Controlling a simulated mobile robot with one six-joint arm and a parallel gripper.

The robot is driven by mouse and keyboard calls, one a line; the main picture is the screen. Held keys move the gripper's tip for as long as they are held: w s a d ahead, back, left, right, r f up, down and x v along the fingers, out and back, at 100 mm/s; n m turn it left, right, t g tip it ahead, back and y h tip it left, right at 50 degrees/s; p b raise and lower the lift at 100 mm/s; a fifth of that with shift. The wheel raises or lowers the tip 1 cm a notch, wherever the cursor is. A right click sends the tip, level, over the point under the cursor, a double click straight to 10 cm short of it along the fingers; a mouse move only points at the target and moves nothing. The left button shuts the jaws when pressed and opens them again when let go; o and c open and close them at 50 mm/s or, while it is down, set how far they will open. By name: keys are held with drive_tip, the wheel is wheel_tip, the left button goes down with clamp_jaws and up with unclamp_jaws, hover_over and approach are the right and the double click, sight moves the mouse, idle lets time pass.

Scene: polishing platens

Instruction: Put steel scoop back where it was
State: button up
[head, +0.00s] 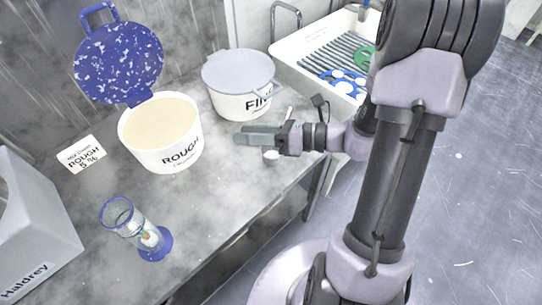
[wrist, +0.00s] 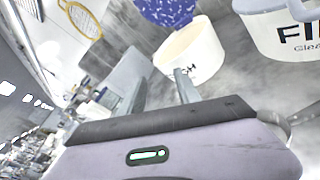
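The steel scoop seems to be the thin handle (head: 288,115) and small pale round end (head: 271,155) on the grey counter. The two ends show above and below my gripper in the head view, and the stretch between is hidden. My gripper (head: 238,135) is over the counter with its fingers pointing left toward the ROUGH tub (head: 178,157). In the wrist view my gripper (wrist: 161,76) has its two fingers apart with nothing between them.
The ROUGH tub stands open, its blue speckled lid (head: 118,62) raised. The FINE tub (head: 240,103) has its grey lid on. A white tray (head: 287,72) with a rack stands at the back right. A blue-based glass timer (head: 152,240), sign (head: 82,154) and Haldrey box (head: 35,235) are at left.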

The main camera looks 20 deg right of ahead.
drive_tip(key=s+a+r+n+g+h, duration=0.4)
drive_tip(key=s+a+n+g, duration=0.45)
drive_tip(key=s+n, duration=0.4)
drive_tip(key=s+d+r+n+t+h, duration=0.3)
drive_tip(key=d+r+n+t+h, duration=0.1)
drive_tip(key=n, duration=1)
wheel_tip(320, 180, up, 2)
drive_tip(key=t+h, duration=0.1)
drive_tip(key=h, duration=0.2)
drive_tip(key=shift+s+h, duration=0.3)
